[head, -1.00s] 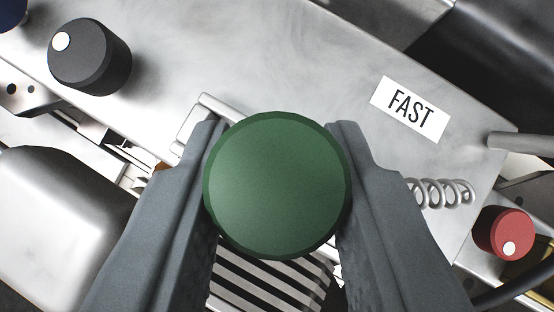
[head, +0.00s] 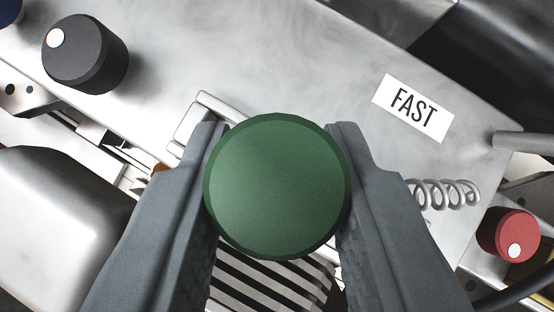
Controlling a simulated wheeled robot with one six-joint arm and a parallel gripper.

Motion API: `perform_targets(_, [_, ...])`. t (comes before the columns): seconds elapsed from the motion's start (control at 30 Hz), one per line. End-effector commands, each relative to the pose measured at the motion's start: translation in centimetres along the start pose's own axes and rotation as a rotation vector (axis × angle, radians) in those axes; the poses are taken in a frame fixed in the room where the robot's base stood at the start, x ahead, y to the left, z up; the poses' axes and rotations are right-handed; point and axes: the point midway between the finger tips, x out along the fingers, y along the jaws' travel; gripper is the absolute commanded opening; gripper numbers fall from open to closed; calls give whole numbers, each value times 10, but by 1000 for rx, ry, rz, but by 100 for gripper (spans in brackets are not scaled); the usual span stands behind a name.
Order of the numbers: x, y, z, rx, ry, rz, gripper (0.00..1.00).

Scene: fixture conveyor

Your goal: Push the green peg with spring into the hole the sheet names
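The green peg (head: 276,186) shows as a round green head in the middle of the head view. My gripper (head: 277,180) is shut on it, with one dark grey finger against each side. A metal coil spring (head: 446,193) shows to the right of the right finger; I cannot tell whether it belongs to the peg. The peg's shaft and whatever lies directly under its head are hidden. No hole for the peg can be made out.
A white label reading FAST (head: 412,107) lies on the metal plate (head: 250,50). A black knob (head: 85,55) stands at upper left and a red knob (head: 508,234) at lower right, each with a white dot. A rounded metal part (head: 55,225) fills the lower left.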

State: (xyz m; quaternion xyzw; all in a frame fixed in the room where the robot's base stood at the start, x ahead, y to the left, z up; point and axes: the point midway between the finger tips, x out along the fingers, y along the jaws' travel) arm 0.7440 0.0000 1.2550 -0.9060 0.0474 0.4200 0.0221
Motion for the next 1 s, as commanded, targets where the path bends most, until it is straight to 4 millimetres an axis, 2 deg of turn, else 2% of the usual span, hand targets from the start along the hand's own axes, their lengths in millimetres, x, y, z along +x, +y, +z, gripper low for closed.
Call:
perform_targets(0.17, [2, 0, 1, 0, -5, 0, 0])
perform_targets(0.2, [2, 0, 1, 0, -5, 0, 36])
perform_targets(0.3, [2, 0, 1, 0, -5, 0, 53])
perform_targets(0.67, [-2, 0, 1, 0, -3, 0, 53])
perform_targets(0.77, [-12, 0, 1, 0, -3, 0, 53])
perform_targets(1.0, [-56, 0, 0, 0, -1, 0, 53])
